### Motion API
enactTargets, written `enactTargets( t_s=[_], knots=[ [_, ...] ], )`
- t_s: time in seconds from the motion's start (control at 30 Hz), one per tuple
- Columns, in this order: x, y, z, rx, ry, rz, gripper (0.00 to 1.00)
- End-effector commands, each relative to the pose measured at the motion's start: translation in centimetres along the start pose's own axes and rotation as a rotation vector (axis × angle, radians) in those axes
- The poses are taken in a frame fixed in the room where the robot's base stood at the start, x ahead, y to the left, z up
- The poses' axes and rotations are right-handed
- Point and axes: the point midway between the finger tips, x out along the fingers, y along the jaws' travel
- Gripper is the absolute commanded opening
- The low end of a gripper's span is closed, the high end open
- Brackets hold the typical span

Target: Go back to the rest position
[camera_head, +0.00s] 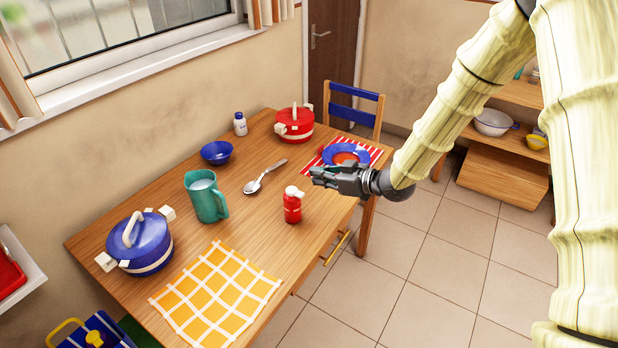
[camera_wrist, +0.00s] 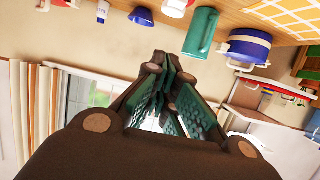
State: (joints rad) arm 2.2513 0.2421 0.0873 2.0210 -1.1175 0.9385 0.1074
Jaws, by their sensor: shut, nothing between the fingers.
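My arm reaches in from the upper right in the head view. My gripper (camera_head: 318,176) hangs in the air over the right side of the wooden table (camera_head: 160,221), with its fingers pointing left. It is shut and empty. In the wrist view its fingers (camera_wrist: 168,75) are close together in the middle, and the scene appears upside down. In the head view, a red bottle with a white cap (camera_head: 292,207) shows just below and left of the gripper. No contact with any object is visible.
On the table are a blue pot (camera_head: 148,242), a teal pitcher (camera_head: 205,197), a blue bowl (camera_head: 216,152), a spoon (camera_head: 264,177), a red pot (camera_head: 294,125), a plate (camera_head: 346,155) and a yellow checked cloth (camera_head: 215,296). A chair (camera_head: 355,97) stands behind. Tiled floor (camera_head: 432,255) at right is clear.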

Motion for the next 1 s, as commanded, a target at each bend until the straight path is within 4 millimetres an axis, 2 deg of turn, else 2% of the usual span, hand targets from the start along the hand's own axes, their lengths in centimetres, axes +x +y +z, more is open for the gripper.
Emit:
enactTargets(
  t_s=[0.1, 0.3, 0.57, 0.67, 0.77, 0.87, 1.0],
  knots=[
    [-2.0, 0.1, 0.3, 0.0, 0.001, 0.002, 0.0],
    [-4.4, 0.0, 0.5, 0.0, 0.001, 0.001, 0.0],
    [-5.3, -0.1, 0.6, 0.002, -0.001, 0.0, 0.0],
    [-5.2, -0.4, 1.9, 0.027, -0.021, 0.011, 0.0],
    [-4.9, -1.4, 5.2, 0.093, -0.073, 0.041, 0.0],
    [-4.9, -3.0, 10.2, 0.19, -0.158, 0.089, 0.0],
    [-5.8, -5.9, 17.8, 0.328, -0.299, 0.169, 0.0]
  ],
)
